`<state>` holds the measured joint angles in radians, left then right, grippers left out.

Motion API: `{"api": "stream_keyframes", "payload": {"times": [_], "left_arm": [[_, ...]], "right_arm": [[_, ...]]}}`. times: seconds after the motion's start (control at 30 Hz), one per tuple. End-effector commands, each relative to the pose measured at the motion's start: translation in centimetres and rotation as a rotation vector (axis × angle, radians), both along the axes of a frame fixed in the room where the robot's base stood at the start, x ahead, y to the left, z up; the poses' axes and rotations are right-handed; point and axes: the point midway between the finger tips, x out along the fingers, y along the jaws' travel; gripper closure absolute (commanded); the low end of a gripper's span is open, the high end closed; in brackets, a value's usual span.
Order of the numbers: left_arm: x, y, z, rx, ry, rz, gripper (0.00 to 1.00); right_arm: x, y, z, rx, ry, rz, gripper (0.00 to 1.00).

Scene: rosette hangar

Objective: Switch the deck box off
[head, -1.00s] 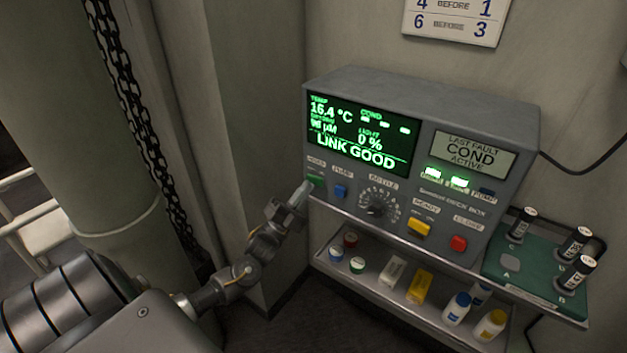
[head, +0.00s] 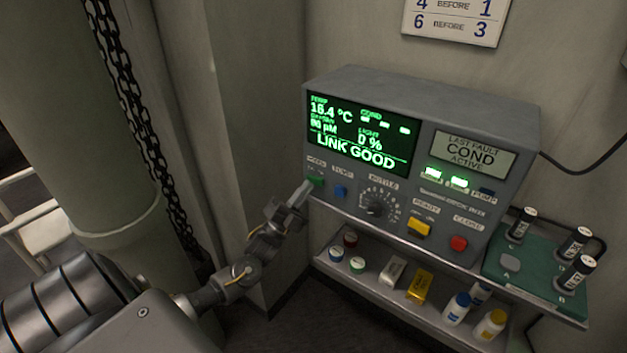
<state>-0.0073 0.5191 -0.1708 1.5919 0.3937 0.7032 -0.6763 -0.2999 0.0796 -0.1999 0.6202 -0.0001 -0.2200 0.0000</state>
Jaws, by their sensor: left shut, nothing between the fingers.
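The deck box (head: 420,100) is a grey console against the wall. Its green screen (head: 362,135) is lit and reads LINK GOOD. A second panel (head: 471,152) reads LAST FAULT COND ACTIVE. Two green lamps (head: 446,178) glow. My left gripper (head: 303,191) is shut and empty, its tip right at the green switch; I cannot tell whether it touches. My right gripper is not in view.
A shelf (head: 379,290) under the box holds small jars, a white block, a yellow block (head: 419,286) and several bottles. A chain (head: 130,110) hangs beside a thick column at left.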

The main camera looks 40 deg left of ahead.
Motion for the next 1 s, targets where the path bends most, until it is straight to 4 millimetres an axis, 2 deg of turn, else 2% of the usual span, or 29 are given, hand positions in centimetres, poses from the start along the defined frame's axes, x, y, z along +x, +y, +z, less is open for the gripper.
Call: {"api": "stream_keyframes", "payload": {"times": [1.0], "left_arm": [[1.0,0.2,0.0,0.0,0.0,0.0,1.0]], "right_arm": [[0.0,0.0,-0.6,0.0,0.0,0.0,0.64]]}}
